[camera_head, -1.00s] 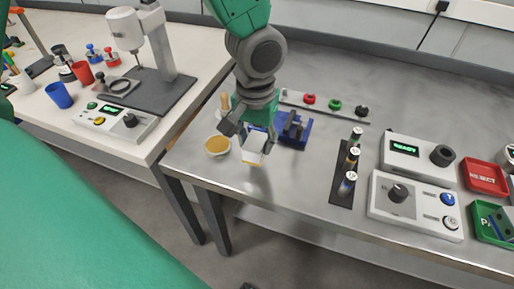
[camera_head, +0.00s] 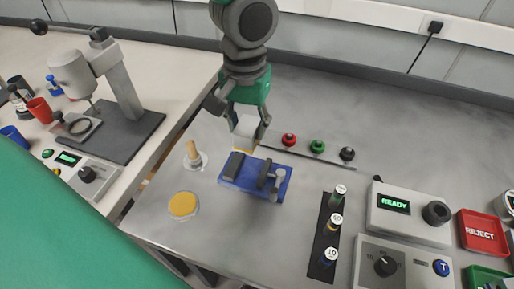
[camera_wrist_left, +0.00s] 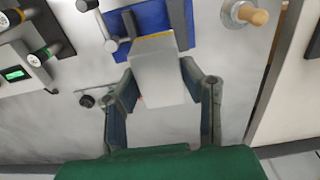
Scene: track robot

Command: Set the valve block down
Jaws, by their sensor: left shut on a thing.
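The valve block (camera_head: 243,128) is a pale grey block with a yellow strip along its lower edge. My left gripper (camera_head: 249,134) is shut on it, with a finger on each side. The block is at the back edge of a blue vise-like fixture (camera_head: 230,181); I cannot tell whether it touches it. In the left wrist view the block (camera_wrist_left: 160,78) sits between the fingers (camera_wrist_left: 160,85), its yellow-edged end overlapping the blue fixture (camera_wrist_left: 184,22). My right gripper is not in view.
A yellow-topped round pad (camera_head: 183,204) and a wooden-handled tool (camera_head: 194,155) lie left of the fixture. A black rack (camera_head: 323,240) of numbered bottles stands at right, beside the READY box (camera_head: 408,212) and red REJECT tray (camera_head: 484,233). Coloured knobs (camera_head: 318,147) line the back.

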